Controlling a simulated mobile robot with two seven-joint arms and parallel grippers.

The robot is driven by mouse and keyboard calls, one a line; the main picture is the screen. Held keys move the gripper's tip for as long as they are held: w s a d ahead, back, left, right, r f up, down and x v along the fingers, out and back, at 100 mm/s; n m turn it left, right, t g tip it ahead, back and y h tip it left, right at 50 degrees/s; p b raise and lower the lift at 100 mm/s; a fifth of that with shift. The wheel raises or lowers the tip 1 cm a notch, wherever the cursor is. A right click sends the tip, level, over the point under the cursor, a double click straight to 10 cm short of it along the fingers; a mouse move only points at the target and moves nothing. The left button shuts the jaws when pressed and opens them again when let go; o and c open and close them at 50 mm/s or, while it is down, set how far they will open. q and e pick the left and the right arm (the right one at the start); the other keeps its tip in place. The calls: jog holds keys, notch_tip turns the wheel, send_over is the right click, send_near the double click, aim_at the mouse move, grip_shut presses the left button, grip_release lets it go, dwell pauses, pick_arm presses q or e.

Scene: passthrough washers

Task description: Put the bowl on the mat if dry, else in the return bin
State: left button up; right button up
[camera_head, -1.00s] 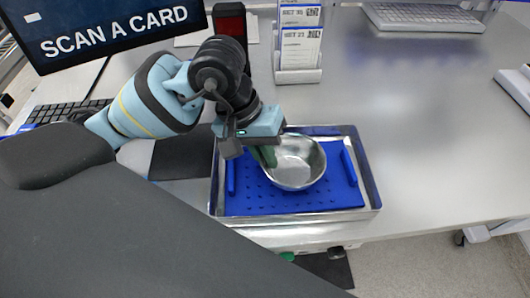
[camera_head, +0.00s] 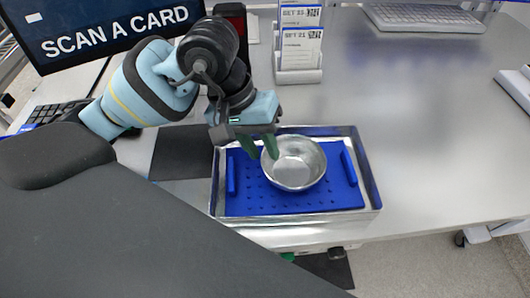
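A shiny metal bowl (camera_head: 297,165) sits upright on a blue perforated mat (camera_head: 335,197) inside a metal tray (camera_head: 374,190). Its inside looks empty; I cannot tell whether it is wet or dry. My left gripper (camera_head: 260,150) is at the bowl's upper left rim, its two green fingers spread apart with a gap between them. It looks open and holds nothing. My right gripper is not in view. No bin can be made out for certain.
A screen reading "SCAN A CARD" (camera_head: 110,28) stands at the back left, with a keyboard (camera_head: 50,112) below it. A card holder (camera_head: 299,72) stands behind the tray. A dark pad (camera_head: 180,152) lies left of the tray.

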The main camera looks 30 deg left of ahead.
pick_arm(q)
jog(key=v, duration=0.9)
jog(key=shift+s, duration=0.1)
